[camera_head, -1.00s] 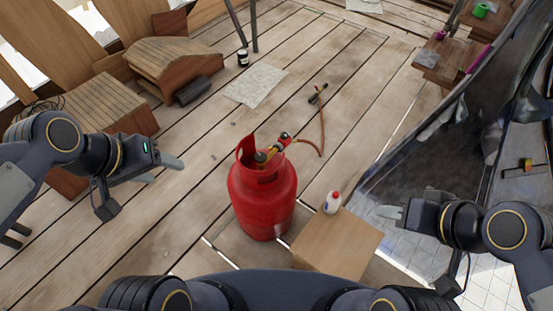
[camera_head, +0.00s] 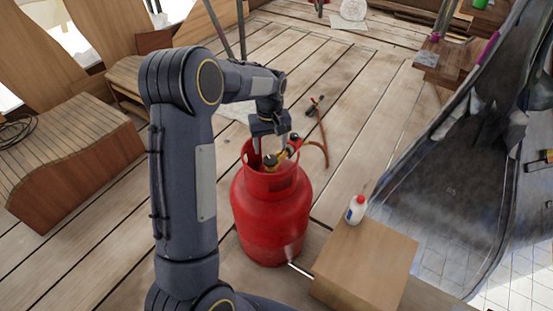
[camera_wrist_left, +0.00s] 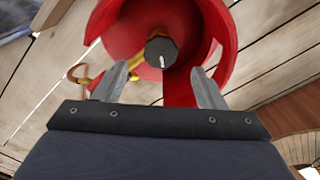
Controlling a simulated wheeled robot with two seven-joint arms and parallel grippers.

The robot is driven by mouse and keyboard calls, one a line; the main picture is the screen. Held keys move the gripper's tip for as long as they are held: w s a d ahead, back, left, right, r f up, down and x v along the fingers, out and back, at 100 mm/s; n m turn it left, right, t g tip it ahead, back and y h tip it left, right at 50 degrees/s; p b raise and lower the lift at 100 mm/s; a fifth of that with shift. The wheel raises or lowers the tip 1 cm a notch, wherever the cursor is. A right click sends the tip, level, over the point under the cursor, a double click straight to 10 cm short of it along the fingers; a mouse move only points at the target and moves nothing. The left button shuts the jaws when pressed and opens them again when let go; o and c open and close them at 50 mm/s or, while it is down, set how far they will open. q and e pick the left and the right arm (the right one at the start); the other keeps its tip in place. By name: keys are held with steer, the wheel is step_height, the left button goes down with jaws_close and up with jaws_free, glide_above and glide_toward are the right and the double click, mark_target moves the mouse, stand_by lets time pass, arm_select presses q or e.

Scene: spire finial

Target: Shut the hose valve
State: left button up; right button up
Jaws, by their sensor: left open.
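A red gas cylinder (camera_head: 272,215) stands upright on the plank floor, with a red collar around its top. A yellow fitting (camera_head: 271,160) sits inside the collar, and an orange hose (camera_head: 325,148) runs from it to a black torch-like end (camera_head: 315,102) on the floor. In the left wrist view a dark round knob (camera_wrist_left: 161,50) with a white mark sits inside the collar (camera_wrist_left: 220,25). My left gripper (camera_head: 270,146) is over the collar, pointing down. Its open fingers (camera_wrist_left: 159,76) lie either side of the knob in the picture; contact is unclear. My right gripper is out of view.
A slatted wooden bench (camera_head: 75,150) is at left. Dark sheeting (camera_head: 450,170) lies at right. Open planks (camera_head: 380,100) stretch behind the cylinder.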

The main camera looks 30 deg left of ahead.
mark_target(270, 159)
arm_select(q)
step_height(270, 159, down, 5)
steer(key=shift+f+b, duration=0.15)
steer(key=shift+b, duration=0.5)
steer(key=c, duration=1)
